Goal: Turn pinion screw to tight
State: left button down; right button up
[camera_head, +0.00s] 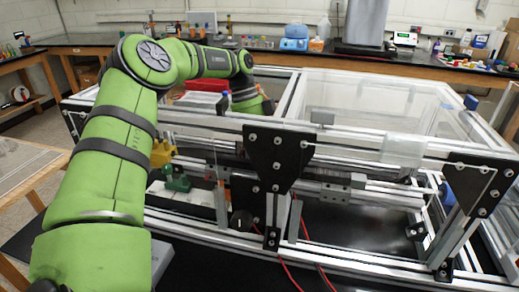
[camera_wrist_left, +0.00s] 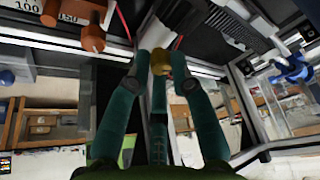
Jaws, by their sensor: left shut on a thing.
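In the left wrist view, the teal fingers of my left gripper (camera_wrist_left: 162,72) close around a small brass-coloured knob (camera_wrist_left: 160,60), which looks like the pinion screw. The fingertips touch it from the sides and partly cover it. I cannot tell how tight it is. In the head view, my green left arm reaches over the aluminium extrusion frame (camera_head: 390,152) and bends down behind its front rail. My right gripper is in neither view.
Metal rails and black plates crowd the fingers in the wrist view. Copper-coloured cylinders (camera_wrist_left: 92,38) stand by a labelled plate at upper left. A red object (camera_head: 205,85) lies near my forearm. Red cables (camera_head: 290,275) hang in front.

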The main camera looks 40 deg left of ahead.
pick_arm(q)
jog(key=shift+w+d+r, duration=0.1)
dwell(0.4)
jog(key=c, duration=1.1)
grip_release()
jog(key=shift+c, duration=0.2)
jog(key=shift+d, duration=0.1)
jog(key=shift+a+r, duration=0.25)
jog(key=shift+r, duration=0.05)
jog(key=v, duration=0.6)
jog(key=shift+r, duration=0.4)
jog(key=shift+w, duration=0.15)
